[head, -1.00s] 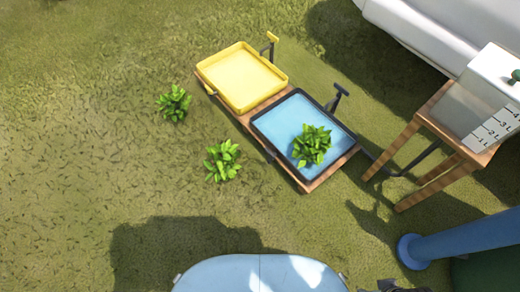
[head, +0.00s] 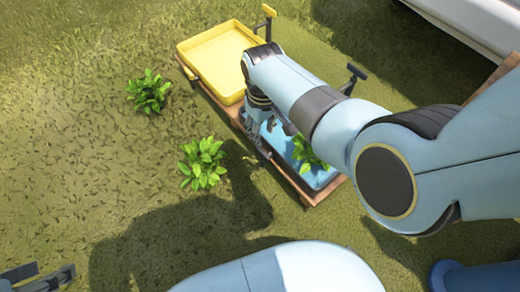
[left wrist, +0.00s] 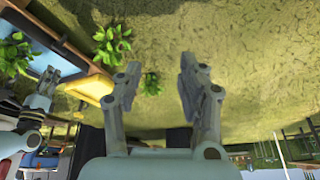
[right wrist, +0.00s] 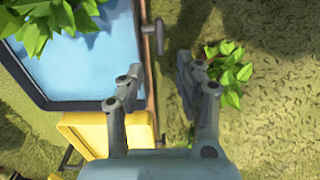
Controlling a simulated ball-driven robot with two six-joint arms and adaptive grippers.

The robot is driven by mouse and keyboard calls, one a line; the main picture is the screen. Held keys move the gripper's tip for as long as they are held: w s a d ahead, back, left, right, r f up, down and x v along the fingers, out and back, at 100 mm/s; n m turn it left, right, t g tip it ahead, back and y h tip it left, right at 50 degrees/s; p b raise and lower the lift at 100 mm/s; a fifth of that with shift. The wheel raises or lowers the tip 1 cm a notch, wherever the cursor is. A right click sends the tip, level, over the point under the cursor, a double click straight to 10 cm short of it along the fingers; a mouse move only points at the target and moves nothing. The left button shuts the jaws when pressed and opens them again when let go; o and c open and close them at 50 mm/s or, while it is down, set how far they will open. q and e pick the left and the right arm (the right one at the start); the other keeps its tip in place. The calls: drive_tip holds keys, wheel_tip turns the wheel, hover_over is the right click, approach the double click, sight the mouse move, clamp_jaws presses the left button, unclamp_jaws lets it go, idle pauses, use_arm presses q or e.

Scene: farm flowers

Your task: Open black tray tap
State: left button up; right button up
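The black tray (head: 318,182) holds blue water and a green plant and is partly hidden behind my right arm in the head view. It also shows in the right wrist view (right wrist: 70,104) and left wrist view (left wrist: 46,38). Its dark tap (right wrist: 155,36) sticks out from the wooden side, ahead of and between my right fingertips in the picture. My right gripper (head: 256,142) is open and empty over that side of the tray; its fingers (right wrist: 158,72) are apart. My left gripper (head: 40,273) is open and empty at the lower left, away from the trays (left wrist: 160,72).
A yellow tray (head: 180,48) stands beside the black one on the wooden stand. Two leafy plants (head: 203,163) (head: 148,92) stand on the grass left of the trays. Dark posts (head: 353,72) rise behind the trays. Open grass lies at the left.

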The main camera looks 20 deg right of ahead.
sight(263, 152)
wheel_tip(263, 152, down, 4)
drive_tip(key=shift+s+r+b, duration=0.1)
drive_tip(key=shift+s+b, duration=0.05)
drive_tip(key=shift+b, duration=0.95)
drive_tip(key=shift+d+f+b, duration=0.1)
drive_tip(key=shift+f+b, duration=0.45)
drive_tip(key=shift+f, duration=0.25)
use_arm(q)
wheel_tip(263, 152, down, 7)
drive_tip(key=t+b, duration=0.1)
drive_tip(key=t, duration=0.4)
use_arm(e)
drive_tip(key=shift+f, duration=0.7)
drive_tip(key=shift+f+b, duration=0.55)
drive_tip(key=shift+f, duration=0.2)
drive_tip(key=shift+f+b, duration=0.55)
drive_tip(key=shift+f, duration=0.2)
use_arm(q)
drive_tip(key=w+d+r+t+h, duration=0.1)
drive_tip(key=w+r+t, duration=0.3)
drive_tip(key=r+t, duration=0.1)
drive_tip(key=shift+w+m, duration=0.35)
drive_tip(key=shift+m, duration=0.05)
use_arm(e)
drive_tip(key=shift+f, duration=0.15)
use_arm(q)
drive_tip(key=shift+d, duration=0.1)
use_arm(e)
clamp_jaws()
